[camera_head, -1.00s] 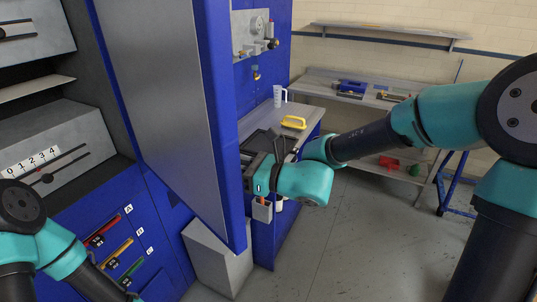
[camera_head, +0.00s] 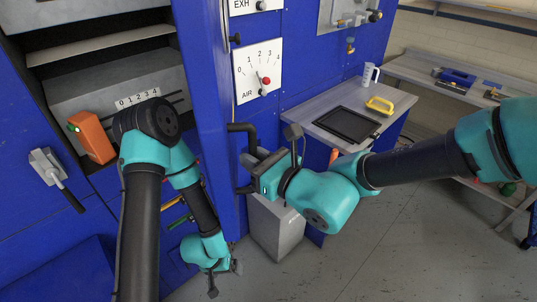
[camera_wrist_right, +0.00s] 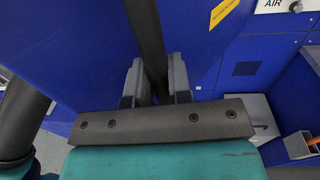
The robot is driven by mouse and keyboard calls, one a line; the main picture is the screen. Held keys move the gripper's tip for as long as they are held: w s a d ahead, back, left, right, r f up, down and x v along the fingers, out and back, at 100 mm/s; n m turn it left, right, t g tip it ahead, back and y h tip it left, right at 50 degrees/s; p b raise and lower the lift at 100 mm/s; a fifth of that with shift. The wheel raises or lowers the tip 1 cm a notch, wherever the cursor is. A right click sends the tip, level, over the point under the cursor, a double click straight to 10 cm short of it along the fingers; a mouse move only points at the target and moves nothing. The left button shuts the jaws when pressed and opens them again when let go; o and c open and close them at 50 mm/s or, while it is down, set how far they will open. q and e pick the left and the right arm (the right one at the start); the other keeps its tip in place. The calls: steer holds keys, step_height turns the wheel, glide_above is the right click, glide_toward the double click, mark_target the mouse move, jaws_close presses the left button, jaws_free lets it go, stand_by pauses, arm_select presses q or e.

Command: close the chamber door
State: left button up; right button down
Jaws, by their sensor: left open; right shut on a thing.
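The chamber door (camera_head: 210,110) is a tall blue panel seen nearly edge-on in the head view, standing partly open. The grey chamber (camera_head: 90,80) shows to its left. A dark bar handle (camera_head: 242,128) stands out from the door's right side. My right gripper (camera_head: 250,172) is at the handle; in the right wrist view its fingers (camera_wrist_right: 154,82) are shut on the dark bar (camera_wrist_right: 146,35), which runs between them. My left gripper (camera_head: 225,279) is open and low, near the floor, in front of the lower blue panel. Its fingertips are small and partly unclear.
My left arm crosses in front of the chamber's lower part. A grey box (camera_head: 277,228) stands below the handle. A bench (camera_head: 318,115) with a black tray is at right.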

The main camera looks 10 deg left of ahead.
steer(key=shift+a, duration=0.15)
steer(key=c, duration=1.1)
jaws_free()
steer(key=shift+s, duration=0.1)
steer(key=v, duration=1.7)
steer(key=shift+d, duration=0.25)
